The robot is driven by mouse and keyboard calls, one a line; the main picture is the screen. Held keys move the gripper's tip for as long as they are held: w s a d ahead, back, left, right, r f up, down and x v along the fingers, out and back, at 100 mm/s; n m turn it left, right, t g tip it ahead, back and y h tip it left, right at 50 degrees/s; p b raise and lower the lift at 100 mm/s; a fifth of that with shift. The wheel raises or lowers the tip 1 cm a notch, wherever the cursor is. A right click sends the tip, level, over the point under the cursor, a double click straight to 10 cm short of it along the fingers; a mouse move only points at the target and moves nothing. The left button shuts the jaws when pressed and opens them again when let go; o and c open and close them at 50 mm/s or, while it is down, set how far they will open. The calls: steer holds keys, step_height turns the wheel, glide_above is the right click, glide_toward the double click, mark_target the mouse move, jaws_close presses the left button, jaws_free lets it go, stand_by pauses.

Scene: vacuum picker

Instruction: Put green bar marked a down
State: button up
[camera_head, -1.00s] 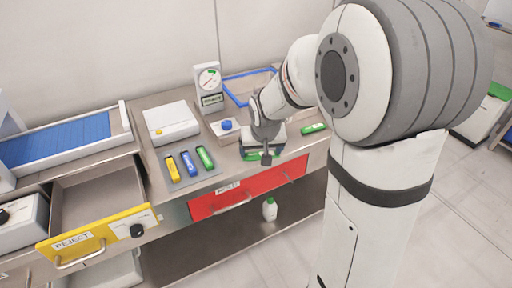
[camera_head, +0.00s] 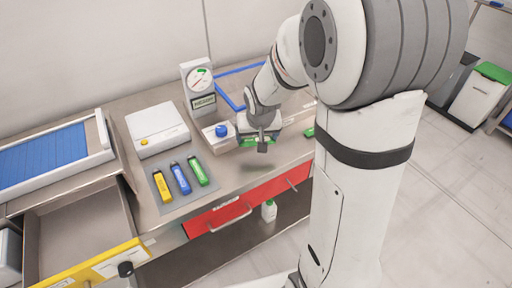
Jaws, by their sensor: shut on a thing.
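My gripper (camera_head: 262,143) is shut on a green bar (camera_head: 247,142). The gripper hides most of the bar, and I cannot read a mark on it. The bar seems to be held a little above the bench top, right of the blue knob. Another green bar (camera_head: 198,171) lies on a grey mat (camera_head: 208,186) beside a blue bar (camera_head: 180,178) and a yellow bar (camera_head: 162,187). A further green piece (camera_head: 308,132) lies on the bench to the right, partly hidden by my arm.
A white box (camera_head: 157,130) and a gauge (camera_head: 199,88) stand at the back. A blue knob (camera_head: 222,131) sits on a small box. A blue-rimmed tray (camera_head: 232,101) is behind my arm. The red drawer (camera_head: 262,197) is shut; the yellow-fronted drawer (camera_head: 80,215) is open. Bare bench lies before the gripper.

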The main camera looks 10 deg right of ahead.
mark_target(256, 157)
steer(key=shift+a+f, duration=0.2)
steer(key=shift+f, duration=0.8)
steer(key=shift+a+f, duration=0.1)
steer(key=shift+f, duration=1.6)
steer(key=shift+f, duration=0.1)
steer(key=shift+f+b, duration=0.15)
steer(key=shift+b, duration=0.2)
steer(key=o, duration=0.9)
steer(key=shift+c, duration=0.2)
steer(key=shift+p+v, duration=0.3)
steer(key=shift+v, duration=0.45)
steer(key=v, duration=1)
steer(key=s+r, duration=0.2)
steer(key=s, duration=0.6)
steer(key=s+d+r+n+g, duration=0.1)
steer(key=s+r, duration=0.2)
steer(key=s, duration=0.6)
steer(key=shift+g, duration=0.3)
